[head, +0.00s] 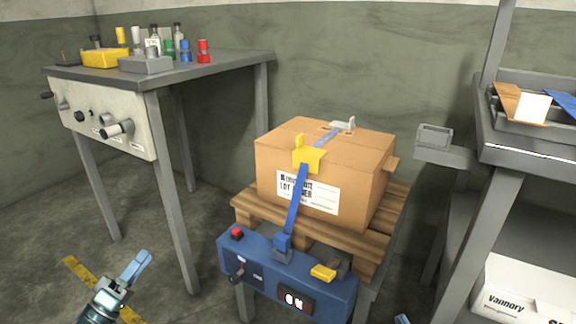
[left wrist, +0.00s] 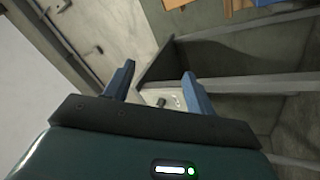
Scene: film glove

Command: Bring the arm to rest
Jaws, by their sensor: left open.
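My left gripper (head: 136,266) is at the lower left of the head view, above the floor. Its blue fingers look close together from this side. In the left wrist view my left gripper (left wrist: 158,80) shows two blue fingers spread apart with nothing held between them. A small blue tip (head: 402,319) at the bottom edge of the head view appears to be part of my right gripper; the rest is out of frame.
A strapped cardboard box (head: 345,195) sits on a wooden pallet (head: 392,222) behind a blue control panel (head: 335,291). A grey bench (head: 525,154) stands at right.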

